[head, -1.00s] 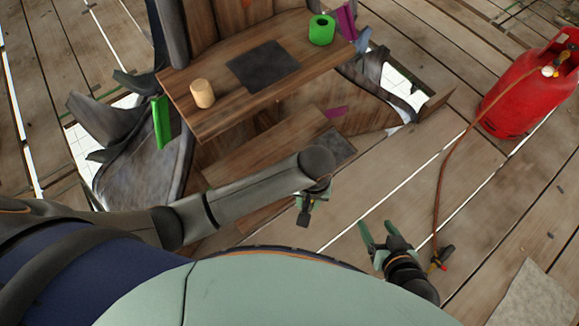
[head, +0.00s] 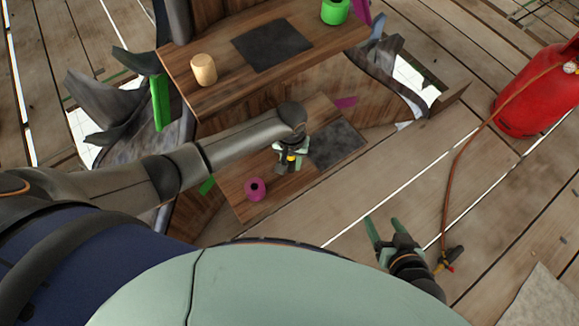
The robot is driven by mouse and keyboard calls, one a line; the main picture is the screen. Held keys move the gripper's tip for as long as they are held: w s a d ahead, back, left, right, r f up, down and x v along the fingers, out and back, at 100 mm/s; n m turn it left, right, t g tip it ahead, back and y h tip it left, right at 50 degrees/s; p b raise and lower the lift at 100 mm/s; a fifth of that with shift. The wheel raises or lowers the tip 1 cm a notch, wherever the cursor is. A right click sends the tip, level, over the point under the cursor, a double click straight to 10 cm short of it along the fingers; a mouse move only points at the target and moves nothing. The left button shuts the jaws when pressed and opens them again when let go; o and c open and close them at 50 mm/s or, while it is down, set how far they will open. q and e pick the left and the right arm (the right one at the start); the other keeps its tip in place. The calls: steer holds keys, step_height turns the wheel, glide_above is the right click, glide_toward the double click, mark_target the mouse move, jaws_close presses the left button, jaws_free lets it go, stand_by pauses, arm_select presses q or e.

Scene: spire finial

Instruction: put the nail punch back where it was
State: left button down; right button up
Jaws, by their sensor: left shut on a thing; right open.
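My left gripper (head: 289,160) is over the lower wooden shelf (head: 241,175), beside the left edge of its dark mat (head: 336,144). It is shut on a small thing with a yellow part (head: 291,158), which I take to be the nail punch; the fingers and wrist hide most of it. I cannot tell whether it touches the shelf. My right gripper (head: 384,232) is open and empty over the plank floor, right of the lower shelf.
A magenta ring-shaped piece (head: 255,189) stands on the lower shelf, left of my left gripper. The upper shelf (head: 213,97) holds a tan cylinder (head: 203,69), a dark mat (head: 271,46) and a green cylinder (head: 335,10). A red gas bottle (head: 537,95) with a hose stands right.

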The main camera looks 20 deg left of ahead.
mark_target(289, 167)
arm_select(q)
steer(key=f, duration=0.1)
steer(key=f+b, duration=0.1)
steer(key=f, duration=0.1)
steer(key=shift+w+a+f, duration=0.25)
steer(key=shift+w+f, duration=0.05)
steer(key=shift+f, duration=0.1)
steer(key=shift+f+b, duration=0.1)
steer(key=shift+b, duration=0.2)
steer(key=c, duration=0.6)
jaws_free()
steer(key=shift+s, duration=0.1)
